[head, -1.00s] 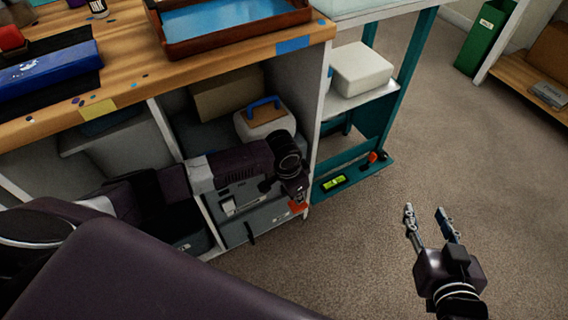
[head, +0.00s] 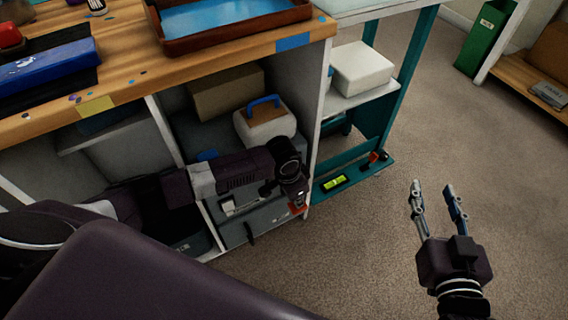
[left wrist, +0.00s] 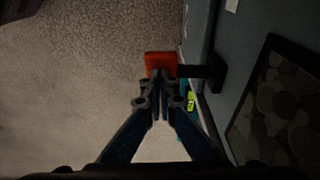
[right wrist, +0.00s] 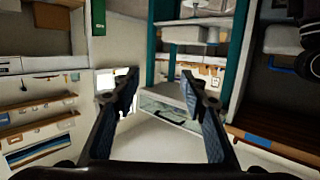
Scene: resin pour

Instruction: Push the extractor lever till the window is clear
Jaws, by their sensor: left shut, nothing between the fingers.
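The lever has a red-orange knob (left wrist: 160,62) on a dark stem (left wrist: 195,71) that sticks out from a grey unit. In the head view the knob (head: 298,209) shows only partly, below my left gripper (head: 299,198). My left gripper (left wrist: 160,88) is shut and empty, its tips right at the knob; I cannot tell whether they touch it. A dark-framed window (left wrist: 275,105) on the unit looks dark with grey blotches. My right gripper (head: 433,187) is open and empty over the floor, and it also shows in the right wrist view (right wrist: 159,82).
The workbench (head: 130,90) and its shelves stand close around my left arm. A teal stand (head: 375,170) with a small green display (head: 334,182) is just right of the unit. The carpet (head: 380,260) around my right gripper is clear.

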